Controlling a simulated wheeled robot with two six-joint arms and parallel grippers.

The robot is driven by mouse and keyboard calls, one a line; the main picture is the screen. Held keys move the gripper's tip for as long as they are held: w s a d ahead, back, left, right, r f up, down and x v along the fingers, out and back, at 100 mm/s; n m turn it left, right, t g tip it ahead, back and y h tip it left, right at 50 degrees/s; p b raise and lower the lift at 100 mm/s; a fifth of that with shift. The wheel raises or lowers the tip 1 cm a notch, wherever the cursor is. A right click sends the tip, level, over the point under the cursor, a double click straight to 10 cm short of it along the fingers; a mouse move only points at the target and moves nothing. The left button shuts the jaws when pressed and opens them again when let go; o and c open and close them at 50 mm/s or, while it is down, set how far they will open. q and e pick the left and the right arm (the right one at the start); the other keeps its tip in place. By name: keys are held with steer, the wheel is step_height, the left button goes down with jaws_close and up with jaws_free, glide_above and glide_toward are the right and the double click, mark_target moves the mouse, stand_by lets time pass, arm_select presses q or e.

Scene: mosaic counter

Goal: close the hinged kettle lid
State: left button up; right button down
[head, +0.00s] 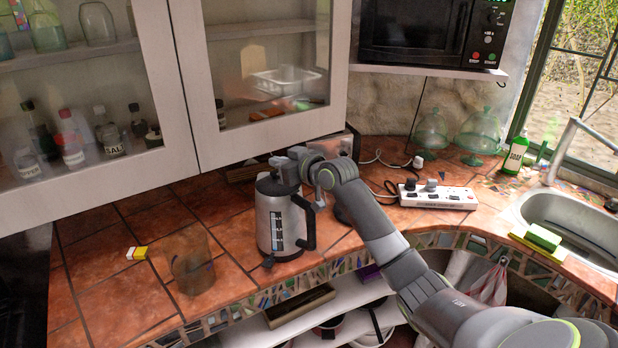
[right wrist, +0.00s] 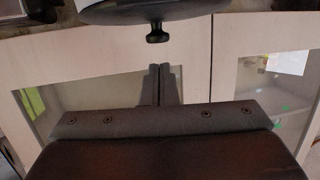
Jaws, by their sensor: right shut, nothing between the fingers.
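The kettle (head: 277,222) stands upright on the tiled counter near its front edge, with a grey body, a black handle on its right and a dark top. My right gripper (head: 286,170) is at the top of the kettle, shut and empty, and covers much of the lid area. In the right wrist view, the kettle lid (right wrist: 157,13) is a dark rounded piece with a black knob, seen nearly edge-on at the top of the picture. The shut fingers (right wrist: 165,85) point toward the knob with a visible gap in the picture. The lid's exact angle and hinge are hidden in the head view.
A clear glass (head: 192,262) and a small yellow-and-white block (head: 137,253) are left of the kettle. A power strip (head: 438,196) lies to the right. The glass-doored cabinet (head: 265,140) overhangs the counter close behind the kettle. Left of the kettle, the counter is mostly clear.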

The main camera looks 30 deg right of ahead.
steer(key=shift+w+p, duration=0.25)
steer(key=shift+p, duration=0.05)
steer(key=shift+w+a+f+g+p, duration=0.1)
steer(key=shift+g+p, duration=0.4)
steer(key=shift+f, duration=0.1)
steer(key=shift+w+f, duration=0.1)
steer(key=shift+f, duration=0.05)
